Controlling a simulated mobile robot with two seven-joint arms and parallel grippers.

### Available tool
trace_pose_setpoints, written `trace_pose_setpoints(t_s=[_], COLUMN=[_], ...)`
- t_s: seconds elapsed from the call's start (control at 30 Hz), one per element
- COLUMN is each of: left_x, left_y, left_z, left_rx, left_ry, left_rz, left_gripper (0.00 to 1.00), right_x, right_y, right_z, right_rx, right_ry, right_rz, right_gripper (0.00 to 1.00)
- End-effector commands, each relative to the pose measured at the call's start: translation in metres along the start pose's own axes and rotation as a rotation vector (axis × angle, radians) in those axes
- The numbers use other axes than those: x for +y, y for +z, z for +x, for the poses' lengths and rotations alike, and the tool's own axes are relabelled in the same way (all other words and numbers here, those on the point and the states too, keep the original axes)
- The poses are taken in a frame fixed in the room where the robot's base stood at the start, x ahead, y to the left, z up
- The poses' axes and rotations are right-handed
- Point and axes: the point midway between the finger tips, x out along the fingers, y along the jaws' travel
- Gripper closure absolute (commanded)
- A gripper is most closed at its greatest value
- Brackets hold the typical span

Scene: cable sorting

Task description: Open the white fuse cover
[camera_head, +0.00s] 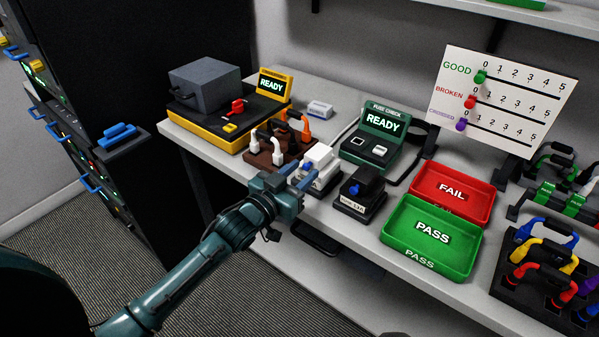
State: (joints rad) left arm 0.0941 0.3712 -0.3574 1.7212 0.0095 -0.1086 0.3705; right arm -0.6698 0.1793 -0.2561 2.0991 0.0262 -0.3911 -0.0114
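The white fuse box with its cover (322,156) stands near the front edge of the bench, left of the black fuse box. A small blue part (308,166) shows on its near left side. My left gripper (302,175) is right at the front left of the white box, with its fingertips close to the blue part. I cannot tell whether the fingers touch the box or how far apart they are. The cover looks closed, though the gripper partly hides the box. My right gripper is not in view.
A black fuse box (360,193) with a blue knob stands close on the right. Behind is the green fuse check station (374,138). Green PASS (420,255) and red FAIL (452,180) trays lie to the right. A brown rack (265,158) with white and orange plugs is at the left.

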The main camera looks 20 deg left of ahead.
Motion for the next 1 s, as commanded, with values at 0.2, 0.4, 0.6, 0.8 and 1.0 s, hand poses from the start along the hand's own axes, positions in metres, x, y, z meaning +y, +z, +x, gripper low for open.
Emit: trace_pose_setpoints(t_s=[0.2, 0.4, 0.6, 0.8, 1.0], left_x=[0.0001, 0.0000, -0.0001, -0.0001, 0.0000], left_y=[0.0000, 0.0001, 0.0001, 0.0001, 0.0002], left_z=[0.0009, 0.0006, 0.0005, 0.0004, 0.0004], left_rx=[0.000, 0.000, 0.000, 0.000, 0.000], left_ry=[0.000, 0.000, 0.000, 0.000, 0.000], left_rz=[0.000, 0.000, 0.000, 0.000, 0.000], left_gripper=[0.62, 0.75, 0.92, 1.00, 1.00], right_x=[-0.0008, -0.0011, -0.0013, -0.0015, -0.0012], right_y=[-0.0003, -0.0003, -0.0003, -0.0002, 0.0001], right_z=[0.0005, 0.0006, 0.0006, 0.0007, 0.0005], right_rx=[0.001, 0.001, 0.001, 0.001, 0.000], right_ry=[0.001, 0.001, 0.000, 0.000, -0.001], right_rz=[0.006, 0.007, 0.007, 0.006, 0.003], right_gripper=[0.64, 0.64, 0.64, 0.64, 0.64])
